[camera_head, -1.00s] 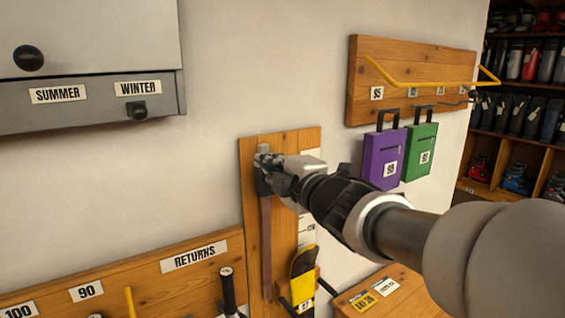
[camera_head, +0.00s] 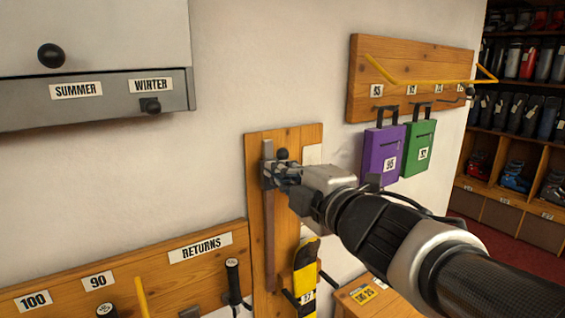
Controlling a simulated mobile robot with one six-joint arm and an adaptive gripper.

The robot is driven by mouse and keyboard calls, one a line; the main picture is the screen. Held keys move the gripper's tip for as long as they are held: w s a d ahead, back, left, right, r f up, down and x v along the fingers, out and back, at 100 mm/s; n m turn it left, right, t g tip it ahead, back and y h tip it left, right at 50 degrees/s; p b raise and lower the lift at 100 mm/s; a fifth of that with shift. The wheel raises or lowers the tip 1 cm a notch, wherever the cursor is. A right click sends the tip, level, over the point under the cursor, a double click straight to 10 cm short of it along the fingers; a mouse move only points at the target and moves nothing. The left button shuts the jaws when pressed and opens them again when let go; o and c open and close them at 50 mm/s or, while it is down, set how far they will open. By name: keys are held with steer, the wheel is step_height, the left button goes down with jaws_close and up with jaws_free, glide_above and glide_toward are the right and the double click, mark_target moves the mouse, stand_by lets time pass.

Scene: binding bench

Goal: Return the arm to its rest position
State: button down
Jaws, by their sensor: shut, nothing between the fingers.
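My arm reaches in from the lower right. My gripper (camera_head: 284,176) is shut and empty. It is in front of the upper part of a wooden wall board (camera_head: 255,215), close to the dark slider (camera_head: 268,172) on a vertical metal rail (camera_head: 269,240). A round black knob (camera_head: 282,154) shows just above the fingers. I cannot tell whether the fingers touch the slider. The fingertips are small and partly hidden against it.
Purple (camera_head: 381,152) and green (camera_head: 418,148) boxes hang on a rack (camera_head: 365,75) with a yellow bar (camera_head: 430,83). A yellow-and-black ski (camera_head: 306,265) stands below my gripper. A RETURNS rack (camera_head: 130,270) is lower left, and a grey cabinet (camera_head: 100,100) upper left. Bare wall lies between.

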steer(key=shift+s+d, duration=0.3)
steer(key=shift+s, duration=0.3)
steer(key=s+d+f+m+g+h+b, duration=0.2)
steer(key=s+d+f+m+h+b, duration=0.25)
steer(key=d+f+m+h, duration=0.7)
steer(key=s+d+f+m+g+y+b, duration=0.2)
steer(key=s+f+m+g, duration=0.6)
steer(key=s+f, duration=1.2)
steer(key=s+m, duration=0.1)
steer(key=m, duration=0.2)
steer(key=shift+s+d+f+g+b, duration=0.2)
steer(key=shift+s+d+g+b, duration=0.05)
steer(key=shift+g+b, duration=0.15)
